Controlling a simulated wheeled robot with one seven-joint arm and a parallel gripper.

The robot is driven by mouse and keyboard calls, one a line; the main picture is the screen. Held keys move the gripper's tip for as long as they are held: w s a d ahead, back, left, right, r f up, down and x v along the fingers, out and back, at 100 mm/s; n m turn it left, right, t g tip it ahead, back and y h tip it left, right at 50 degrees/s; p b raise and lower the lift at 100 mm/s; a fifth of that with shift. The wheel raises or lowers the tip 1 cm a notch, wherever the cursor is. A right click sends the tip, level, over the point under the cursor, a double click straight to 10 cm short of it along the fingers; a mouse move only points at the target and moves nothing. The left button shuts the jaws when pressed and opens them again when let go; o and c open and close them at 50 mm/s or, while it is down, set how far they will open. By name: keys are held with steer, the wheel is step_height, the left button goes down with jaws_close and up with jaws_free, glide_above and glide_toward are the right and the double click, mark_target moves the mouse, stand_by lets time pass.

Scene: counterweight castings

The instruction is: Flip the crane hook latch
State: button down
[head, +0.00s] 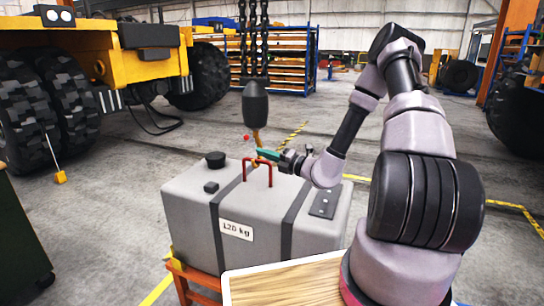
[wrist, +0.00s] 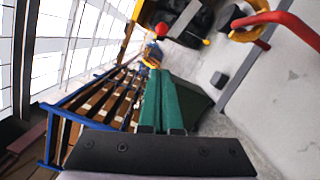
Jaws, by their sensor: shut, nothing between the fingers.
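A dark hook block (head: 255,104) hangs on chains above the grey casting (head: 248,247), which is marked 120 kg. The orange-yellow hook (head: 257,137) hangs below it, at the casting's red lifting bar (head: 270,172). In the wrist view the hook (wrist: 245,36) lies close to the red bar (wrist: 290,22); I cannot tell whether it passes around it. A grey latch lever (wrist: 184,17) with a red ball tip (wrist: 161,29) sticks out beside the block. The fingers (wrist: 152,72) point toward the ball with a visible gap.
The casting rests on an orange stand (head: 190,281). A black cap (head: 215,159) stands up on its top. A wooden board (head: 285,284) lies in front. A yellow truck (head: 100,45) and blue shelving (head: 275,58) are farther back.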

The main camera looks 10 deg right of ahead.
steer(key=w+a+r, duration=0.1)
steer(key=w+a, duration=0.1)
steer(key=w, duration=0.4)
steer(key=shift+w+a+r, duration=0.25)
steer(key=shift+w+a, duration=0.1)
steer(key=shift+a, duration=0.05)
steer(key=r, duration=0.1)
steer(key=m, duration=0.1)
steer(key=w+r+m, duration=0.1)
steer(key=shift+d+r, duration=0.3)
steer(key=shift+d, duration=0.1)
steer(key=shift+s, duration=0.1)
